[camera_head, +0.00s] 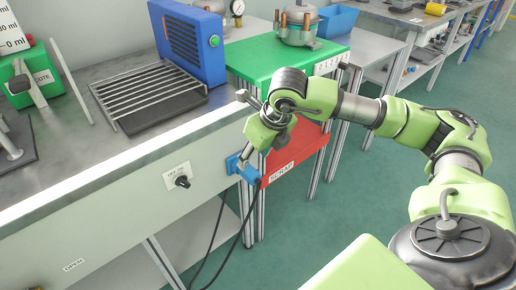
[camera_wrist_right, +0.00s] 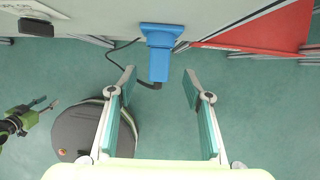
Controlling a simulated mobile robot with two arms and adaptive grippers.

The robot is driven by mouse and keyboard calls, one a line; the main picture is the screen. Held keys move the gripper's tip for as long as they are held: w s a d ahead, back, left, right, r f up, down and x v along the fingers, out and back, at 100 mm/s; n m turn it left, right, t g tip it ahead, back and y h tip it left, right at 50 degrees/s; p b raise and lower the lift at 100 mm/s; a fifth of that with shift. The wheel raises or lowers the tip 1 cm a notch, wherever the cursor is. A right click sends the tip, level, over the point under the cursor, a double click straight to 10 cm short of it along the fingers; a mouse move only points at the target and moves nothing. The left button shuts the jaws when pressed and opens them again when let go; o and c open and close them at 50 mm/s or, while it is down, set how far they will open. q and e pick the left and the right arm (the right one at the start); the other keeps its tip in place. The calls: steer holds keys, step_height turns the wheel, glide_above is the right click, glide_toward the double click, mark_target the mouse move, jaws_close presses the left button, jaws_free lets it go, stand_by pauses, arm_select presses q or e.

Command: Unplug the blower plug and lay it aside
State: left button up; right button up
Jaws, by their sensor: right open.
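The blue blower plug (camera_head: 250,175) sits in the blue socket (camera_head: 232,164) on the front panel of the bench, with a dark cable hanging from it. In the right wrist view the plug (camera_wrist_right: 158,66) points out from the panel, beyond and between the fingertips. My right gripper (camera_wrist_right: 159,80) is open and empty, one finger to each side of the plug's line; in the head view the gripper (camera_head: 254,152) is just above the plug. A green and black arm end (camera_wrist_right: 28,117), apparently my left gripper, shows small at the left of the wrist view.
A knob switch (camera_head: 182,181) is on the panel left of the socket. The blue blower (camera_head: 188,40) and a wire rack (camera_head: 150,92) stand on the bench (camera_head: 95,165). A red scrap bin (camera_head: 297,155) is close to the right of the plug. The green floor (camera_head: 300,230) below is mostly clear.

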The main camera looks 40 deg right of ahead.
mark_target(249, 169)
steer(key=x, duration=0.8)
steer(key=shift+f+b, duration=0.15)
steer(key=shift+b, duration=0.15)
arm_select(q)
steer(key=shift+w+r, duration=0.3)
steer(key=shift+r, duration=0.35)
steer(key=shift+w+r, duration=0.25)
steer(key=shift+r, duration=0.35)
arm_select(e)
jaws_close()
steer(key=shift+s, duration=0.1)
